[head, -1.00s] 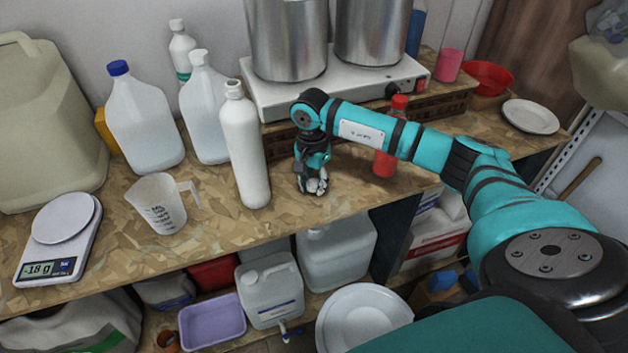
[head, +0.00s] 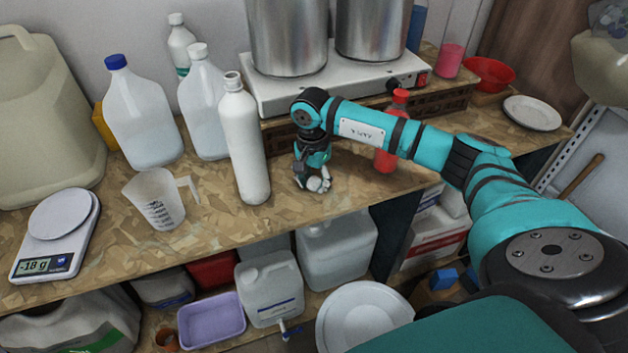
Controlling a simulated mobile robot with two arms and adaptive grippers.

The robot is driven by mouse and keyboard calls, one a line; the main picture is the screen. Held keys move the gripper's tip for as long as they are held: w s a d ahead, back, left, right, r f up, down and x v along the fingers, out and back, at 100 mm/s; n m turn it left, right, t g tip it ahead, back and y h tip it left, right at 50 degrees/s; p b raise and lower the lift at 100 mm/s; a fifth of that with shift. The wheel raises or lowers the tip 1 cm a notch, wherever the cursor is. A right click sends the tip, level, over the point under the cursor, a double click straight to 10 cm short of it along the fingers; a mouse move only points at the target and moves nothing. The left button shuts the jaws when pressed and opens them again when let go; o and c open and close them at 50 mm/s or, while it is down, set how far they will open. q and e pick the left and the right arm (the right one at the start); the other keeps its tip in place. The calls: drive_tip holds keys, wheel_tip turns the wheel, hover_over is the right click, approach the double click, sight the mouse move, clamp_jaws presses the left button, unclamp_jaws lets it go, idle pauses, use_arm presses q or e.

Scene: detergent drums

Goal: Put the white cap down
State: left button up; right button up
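My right gripper (head: 317,180) points down just above or at the wooden counter, right of the tall white bottle (head: 244,145). Small whitish shapes show at its fingertips; I cannot tell the white cap from the fingertips there, nor whether the fingers are open or closed around it. The tall white bottle stands upright, and its narrow neck shows no clear cap. My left gripper is not in view.
A measuring jug (head: 158,200) and a scale (head: 58,235) reading -18 g stand to the left. A red bottle (head: 388,150) stands behind my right forearm. A hot plate (head: 290,100) with two steel pots is behind. The counter's front edge (head: 240,240) is close; bare counter lies around the gripper.

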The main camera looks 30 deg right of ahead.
sight(312, 179)
drive_tip(key=shift+s+f, duration=0.2)
drive_tip(key=shift+r+p, duration=0.65)
drive_tip(key=shift+p, duration=0.1)
drive_tip(key=shift+w+r, duration=0.2)
drive_tip(key=shift+r, duration=0.1)
wheel_tip(312, 179, up, 12)
drive_tip(key=b, duration=0.4)
drive_tip(key=shift+w+f, duration=0.15)
drive_tip(key=shift+w, duration=0.05)
drive_tip(key=shift+a, duration=0.1)
